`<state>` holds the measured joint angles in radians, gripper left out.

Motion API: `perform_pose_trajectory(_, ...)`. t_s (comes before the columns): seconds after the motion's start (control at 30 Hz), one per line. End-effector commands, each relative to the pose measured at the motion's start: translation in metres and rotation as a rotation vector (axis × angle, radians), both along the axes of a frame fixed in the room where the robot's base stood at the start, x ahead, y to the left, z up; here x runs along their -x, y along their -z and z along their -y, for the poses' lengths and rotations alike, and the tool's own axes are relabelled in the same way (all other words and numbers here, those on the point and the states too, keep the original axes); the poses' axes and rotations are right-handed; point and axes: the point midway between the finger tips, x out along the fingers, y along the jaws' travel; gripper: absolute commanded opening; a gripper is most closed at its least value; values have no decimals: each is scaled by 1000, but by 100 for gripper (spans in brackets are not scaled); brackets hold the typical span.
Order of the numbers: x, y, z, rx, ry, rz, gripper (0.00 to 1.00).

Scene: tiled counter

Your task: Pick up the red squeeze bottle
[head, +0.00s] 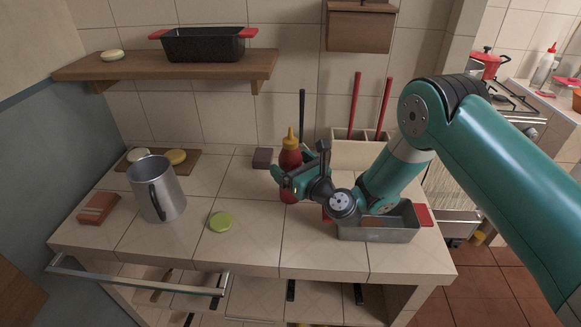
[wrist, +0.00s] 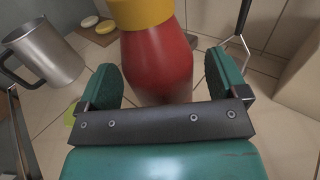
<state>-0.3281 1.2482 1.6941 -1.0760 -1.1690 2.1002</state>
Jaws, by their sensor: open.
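The red squeeze bottle (head: 290,158) with a yellow cap stands upright on the tiled counter, in the middle of the head view. My gripper (head: 281,181) is at the bottle, its jaws at the bottle's lower part, which is partly hidden behind them. In the wrist view the red bottle (wrist: 157,62) stands between the two teal fingers of my gripper (wrist: 163,85).
A metal mug (head: 158,190) stands at the left, with a green disc (head: 221,222) between it and my gripper. A metal loaf pan (head: 378,232) with red handles sits under my arm. A utensil box (head: 352,154) stands behind. The front centre of the counter is clear.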

Motion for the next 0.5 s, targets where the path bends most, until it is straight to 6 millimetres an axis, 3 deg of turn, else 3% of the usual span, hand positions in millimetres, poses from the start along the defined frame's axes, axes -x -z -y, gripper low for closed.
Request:
perform_pose_trajectory(0.37, -7, 1, -5, -2, 2, -1, 92)
perform_pose_trajectory(0.5, -7, 1, -4, -1, 1, -1, 62)
